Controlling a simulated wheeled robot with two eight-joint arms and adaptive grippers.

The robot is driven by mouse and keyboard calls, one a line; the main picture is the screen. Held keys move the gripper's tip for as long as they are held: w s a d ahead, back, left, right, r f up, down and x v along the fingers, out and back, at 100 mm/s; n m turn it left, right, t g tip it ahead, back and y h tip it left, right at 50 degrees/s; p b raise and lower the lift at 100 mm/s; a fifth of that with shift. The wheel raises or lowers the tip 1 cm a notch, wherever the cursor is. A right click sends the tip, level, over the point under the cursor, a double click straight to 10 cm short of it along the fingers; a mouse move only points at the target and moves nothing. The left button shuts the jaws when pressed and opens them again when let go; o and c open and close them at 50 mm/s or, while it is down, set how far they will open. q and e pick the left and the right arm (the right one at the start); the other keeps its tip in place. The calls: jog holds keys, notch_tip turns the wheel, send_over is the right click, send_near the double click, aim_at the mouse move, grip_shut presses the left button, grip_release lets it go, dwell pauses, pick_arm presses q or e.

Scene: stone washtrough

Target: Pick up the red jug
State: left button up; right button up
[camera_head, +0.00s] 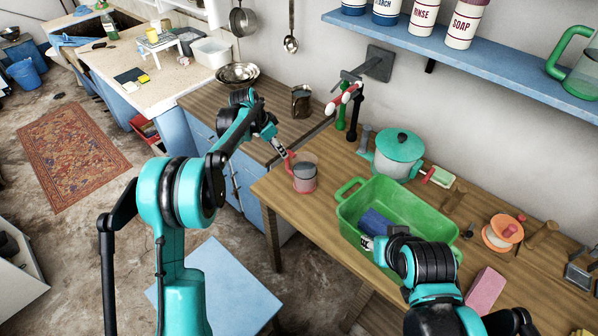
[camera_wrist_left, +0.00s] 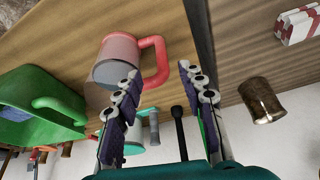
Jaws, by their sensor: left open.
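The red jug (camera_head: 306,180), a translucent reddish cup with a red handle, stands upright at the left end of the wooden table, near its edge. In the left wrist view the jug (camera_wrist_left: 118,52) is ahead and left of centre, its handle between the lines of the two fingers. My left gripper (camera_head: 281,153) is open and empty beside the handle side of the jug; its spread fingers (camera_wrist_left: 157,84) show clearly in the wrist view. Whether a finger touches the handle I cannot tell. My right gripper (camera_head: 379,247) is low over the green basin, its fingers mostly hidden.
The green basin (camera_head: 350,212) holds a blue block (camera_head: 376,222). A lidded pot (camera_head: 398,158) stands behind the jug. Taps (camera_head: 346,95) hang above the table. A metal cup (camera_head: 301,101) and bowls (camera_head: 238,74) stand on the neighbouring counter. A gap separates counter and table.

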aim_at(288, 162)
pick_arm(q)
jog(key=b+x, duration=0.3)
jog(key=x, duration=0.7)
jog(key=shift+w+a+f+b, duration=0.1)
jog(key=shift+f+b, duration=0.2)
jog(key=shift+b, duration=0.1)
jog(key=shift+r, duration=0.1)
grip_shut()
